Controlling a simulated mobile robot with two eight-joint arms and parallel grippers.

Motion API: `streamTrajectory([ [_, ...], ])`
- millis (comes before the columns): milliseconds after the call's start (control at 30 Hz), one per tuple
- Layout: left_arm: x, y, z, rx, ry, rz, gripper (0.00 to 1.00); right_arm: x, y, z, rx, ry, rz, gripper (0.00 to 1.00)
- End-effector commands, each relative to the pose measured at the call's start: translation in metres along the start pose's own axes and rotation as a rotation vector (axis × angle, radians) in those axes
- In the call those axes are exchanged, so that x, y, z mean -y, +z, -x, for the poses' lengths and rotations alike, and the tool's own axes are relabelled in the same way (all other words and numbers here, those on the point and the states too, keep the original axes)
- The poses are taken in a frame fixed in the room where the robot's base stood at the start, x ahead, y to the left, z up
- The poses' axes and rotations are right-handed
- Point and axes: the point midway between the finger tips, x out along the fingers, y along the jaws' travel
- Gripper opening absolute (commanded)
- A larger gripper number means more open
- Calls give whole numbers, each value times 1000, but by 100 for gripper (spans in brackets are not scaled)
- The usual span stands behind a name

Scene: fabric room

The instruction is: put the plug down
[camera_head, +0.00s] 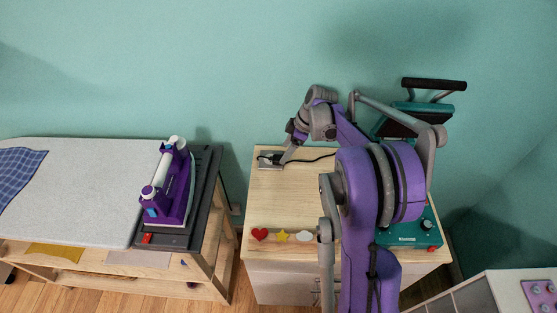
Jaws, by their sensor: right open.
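The plug (273,157) is small and dark and lies at the back left of the light wooden cabinet top (290,200), on or against a small grey plate (267,166). Its black cord (318,158) runs right along the back of the top, behind my arm. My right gripper (284,161) is open, with its fingertips right beside the plug. The fingers partly cover it, so I cannot tell whether they touch it. My left gripper is not in view.
A teal heat press (408,234) stands on the right of the cabinet, partly behind my arm. Heart (259,234), star (281,236) and white patches (304,236) lie along the front edge. The cabinet's middle is clear.

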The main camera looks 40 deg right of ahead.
Motion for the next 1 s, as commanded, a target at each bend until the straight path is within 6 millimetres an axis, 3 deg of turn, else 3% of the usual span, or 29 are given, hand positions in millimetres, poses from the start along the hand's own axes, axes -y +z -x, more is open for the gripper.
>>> streamTrajectory([
  [333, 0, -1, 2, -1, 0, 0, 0, -7, -3, -45, 1, 0, 1, 80],
  [633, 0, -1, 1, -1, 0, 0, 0, -7, -3, -51, 1, 0, 0, 80],
  [1000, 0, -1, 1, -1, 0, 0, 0, -7, -3, -51, 1, 0, 0, 15],
])
